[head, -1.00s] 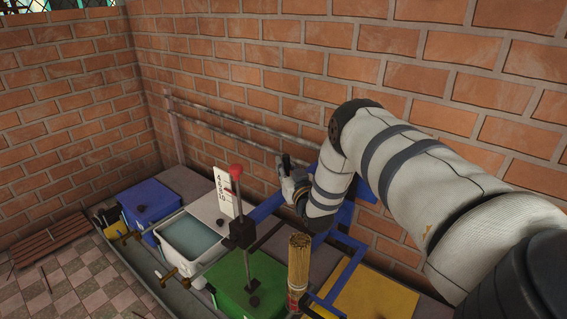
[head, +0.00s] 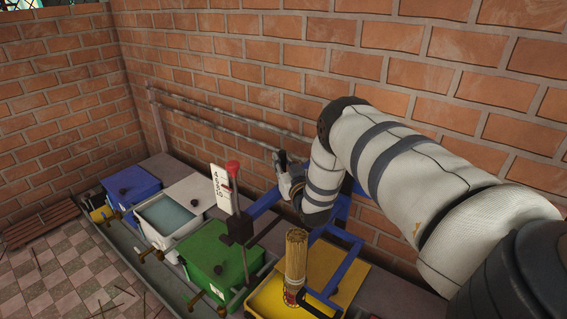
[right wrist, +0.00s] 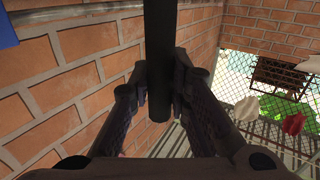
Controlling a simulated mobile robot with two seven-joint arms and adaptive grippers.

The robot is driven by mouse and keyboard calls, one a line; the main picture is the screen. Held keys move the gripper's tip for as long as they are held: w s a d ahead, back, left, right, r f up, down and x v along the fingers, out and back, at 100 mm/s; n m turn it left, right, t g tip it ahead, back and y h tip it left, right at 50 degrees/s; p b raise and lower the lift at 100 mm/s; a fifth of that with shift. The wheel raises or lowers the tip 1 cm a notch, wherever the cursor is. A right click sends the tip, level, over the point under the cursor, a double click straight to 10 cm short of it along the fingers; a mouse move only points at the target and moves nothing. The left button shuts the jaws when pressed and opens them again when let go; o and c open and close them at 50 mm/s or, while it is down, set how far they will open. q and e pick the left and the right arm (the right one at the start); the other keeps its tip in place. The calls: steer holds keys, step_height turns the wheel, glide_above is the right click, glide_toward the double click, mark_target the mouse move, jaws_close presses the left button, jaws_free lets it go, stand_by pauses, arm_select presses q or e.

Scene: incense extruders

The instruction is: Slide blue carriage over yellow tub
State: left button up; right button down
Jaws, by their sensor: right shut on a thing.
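The blue carriage (head: 345,237) is an open frame of blue bars beside the brick wall. Part of it is hidden behind my right arm. The yellow tub (head: 262,297) is at the near right end of the row. The right part of the carriage overlaps the yellow tub in the head view, and its left bar reaches toward the green tub (head: 212,250). My right gripper (head: 287,172) is at the wall side of the carriage. In the right wrist view its fingers (right wrist: 160,82) are shut on a dark upright bar (right wrist: 160,40). My left gripper is not in view.
A white tub (head: 190,192) with bluish liquid and a blue tub (head: 132,184) stand farther along. A red-knobbed lever (head: 232,168) and white scale (head: 220,187) rise by the green tub. A bundle of sticks (head: 296,256) stands in front. Rails (head: 215,120) line the wall.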

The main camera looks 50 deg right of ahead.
steer(key=c, duration=1.5)
jaws_free()
steer(key=shift+f, duration=0.1)
steer(key=v, duration=1.2)
